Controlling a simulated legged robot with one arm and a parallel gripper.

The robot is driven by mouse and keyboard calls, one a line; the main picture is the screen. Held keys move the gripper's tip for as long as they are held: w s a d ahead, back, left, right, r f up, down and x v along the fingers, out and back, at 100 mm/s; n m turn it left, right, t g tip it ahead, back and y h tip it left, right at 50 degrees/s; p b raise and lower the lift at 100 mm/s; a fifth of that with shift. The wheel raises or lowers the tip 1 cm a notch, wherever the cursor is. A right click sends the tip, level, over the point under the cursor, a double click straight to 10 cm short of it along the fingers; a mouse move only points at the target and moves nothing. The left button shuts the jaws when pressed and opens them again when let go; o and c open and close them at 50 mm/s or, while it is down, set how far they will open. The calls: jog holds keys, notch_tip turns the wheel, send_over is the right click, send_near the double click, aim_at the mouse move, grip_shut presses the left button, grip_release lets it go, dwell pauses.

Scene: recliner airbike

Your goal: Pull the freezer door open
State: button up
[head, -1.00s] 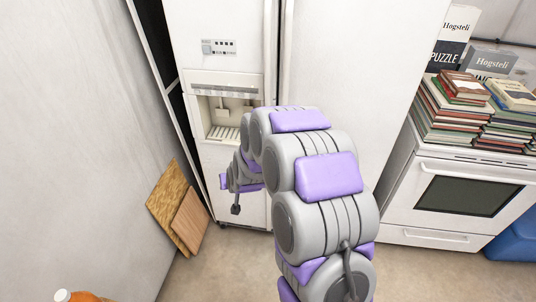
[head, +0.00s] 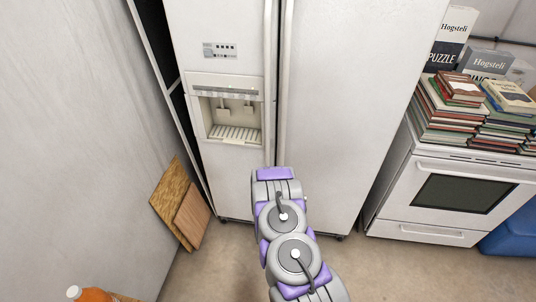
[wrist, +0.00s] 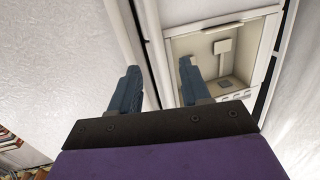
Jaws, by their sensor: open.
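The freezer door (head: 215,75) is the narrow white left door of the fridge, with a water and ice dispenser (head: 232,118) in it; it looks shut. Its long vertical handle (head: 270,80) runs along its right edge, beside the handle (head: 286,80) of the wider right door (head: 350,90). In the wrist view, which looks turned over, my gripper (wrist: 158,84) is open and empty, its two dark fingers apart. The freezer handle (wrist: 153,45) shows between and beyond the fingers. I cannot tell how far off it is. My arm hides the gripper in the head view.
A white oven (head: 450,195) with stacks of books (head: 450,110) stands to the right. Wooden boards (head: 180,205) lean on the left wall (head: 75,130). An orange bottle (head: 92,294) is at the lower left. The floor before the freezer is clear.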

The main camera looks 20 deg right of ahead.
aim_at(268, 157)
jog(key=x, duration=0.5)
jog(key=b+x, duration=0.1)
jog(key=x, duration=0.5)
jog(key=b+x, duration=0.1)
jog(key=x, duration=0.4)
jog(key=shift+w+d, duration=0.15)
jog(key=shift+d, duration=0.35)
grip_shut()
